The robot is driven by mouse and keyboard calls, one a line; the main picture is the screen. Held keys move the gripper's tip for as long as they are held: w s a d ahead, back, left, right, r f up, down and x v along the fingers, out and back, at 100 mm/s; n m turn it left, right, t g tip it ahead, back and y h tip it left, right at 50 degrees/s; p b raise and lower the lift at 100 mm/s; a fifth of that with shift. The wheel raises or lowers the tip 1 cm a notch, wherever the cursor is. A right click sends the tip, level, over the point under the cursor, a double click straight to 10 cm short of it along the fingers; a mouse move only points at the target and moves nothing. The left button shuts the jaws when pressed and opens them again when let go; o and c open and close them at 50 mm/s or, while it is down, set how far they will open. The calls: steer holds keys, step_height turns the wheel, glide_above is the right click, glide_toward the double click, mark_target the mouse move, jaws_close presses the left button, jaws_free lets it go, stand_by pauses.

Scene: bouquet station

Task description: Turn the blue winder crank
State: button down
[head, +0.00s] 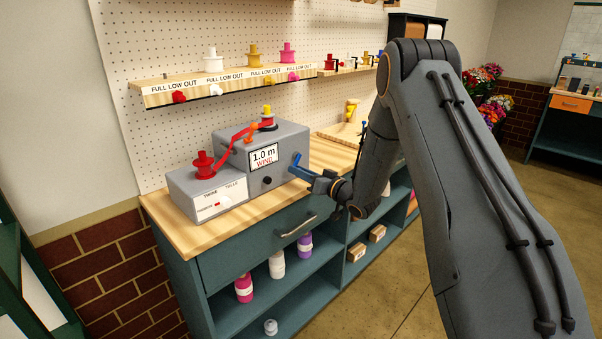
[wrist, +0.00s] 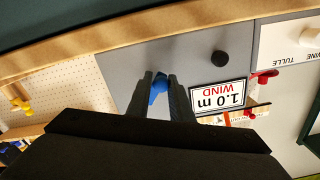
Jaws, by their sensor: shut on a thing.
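The grey winder box (head: 283,152) stands on the wooden counter, with a "1.0 m WIND" label (head: 263,156) and a dark round knob (head: 267,181) on its front. The blue crank (head: 299,168) sticks out at the right of that front face. My gripper (head: 318,183) is at the crank's outer end. In the wrist view, which is upside down, the blue crank (wrist: 159,84) shows between the two fingers of my gripper (wrist: 160,82), which are shut on it. Most of the crank is hidden there by the fingers. A red ribbon (head: 238,134) runs on the box's top.
A lower grey box (head: 190,198) marked "TWINE" and "TULLE" carries a red spool (head: 203,164) left of the winder. A shelf of spools (head: 227,86) hangs above on the pegboard. The counter (head: 335,153) right of the winder is partly clear. A drawer handle (head: 297,227) sits below.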

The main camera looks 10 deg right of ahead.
steer(key=m, duration=0.1)
steer(key=r+m, duration=0.1)
steer(key=a+m, duration=0.1)
steer(key=m, duration=0.1)
steer(key=shift+s+r, duration=0.3)
steer(key=shift+s, duration=0.05)
steer(key=m, duration=0.2)
steer(key=r+m+p, duration=0.1)
steer(key=r+m, duration=0.1)
steer(key=m, duration=0.1)
steer(key=shift+s+a+r+m, duration=0.1)
steer(key=shift+s+a+m, duration=0.05)
steer(key=shift+a+m, duration=0.15)
steer(key=m, duration=0.1)
steer(key=r+m+p, duration=0.1)
steer(key=m, duration=0.1)
steer(key=shift+d+r+m, duration=0.15)
steer(key=shift+r+m, duration=0.05)
steer(key=shift+m, duration=0.1)
steer(key=shift+w+d+r+m+p, duration=0.15)
steer(key=shift+r+m+p, duration=0.1)
steer(key=shift+m, duration=0.45)
steer(key=shift+w+d+r+m+p, duration=0.15)
steer(key=shift+r+m, duration=0.1)
steer(key=shift+m, duration=0.45)
steer(key=c, duration=1.6)
jaws_free()
steer(key=shift+d, duration=0.1)
steer(key=shift+f, duration=0.1)
steer(key=shift+s, duration=0.1)
